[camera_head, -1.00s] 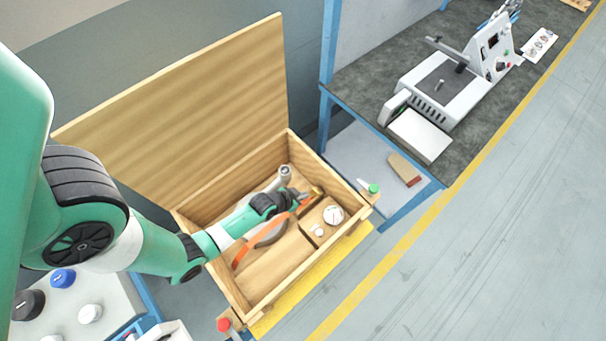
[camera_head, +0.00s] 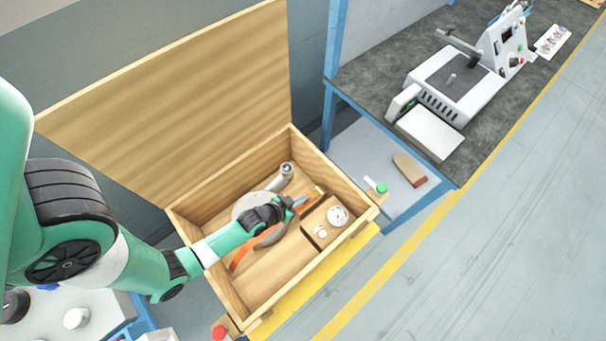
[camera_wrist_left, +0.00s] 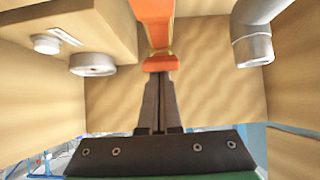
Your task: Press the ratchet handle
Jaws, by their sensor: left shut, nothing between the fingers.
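The orange ratchet handle (camera_wrist_left: 157,30) fills the top middle of the left wrist view, with its near end just beyond my fingertips. My left gripper (camera_wrist_left: 161,77) is shut and empty, its two dark fingers together at that end. I cannot tell whether they touch it. In the head view my left gripper (camera_head: 297,203) reaches into the open wooden crate (camera_head: 219,281) and hides most of the handle. An orange strap (camera_head: 239,258) runs below the wrist. My right gripper is not in view.
A grey pipe elbow (camera_head: 286,171) stands near the crate's back wall. A wooden block with a round white gauge (camera_head: 337,215) lies right of the gripper. The crate's raised lid (camera_head: 170,100) stands behind. A bench (camera_head: 365,80) with a white machine (camera_head: 462,90) is at the right.

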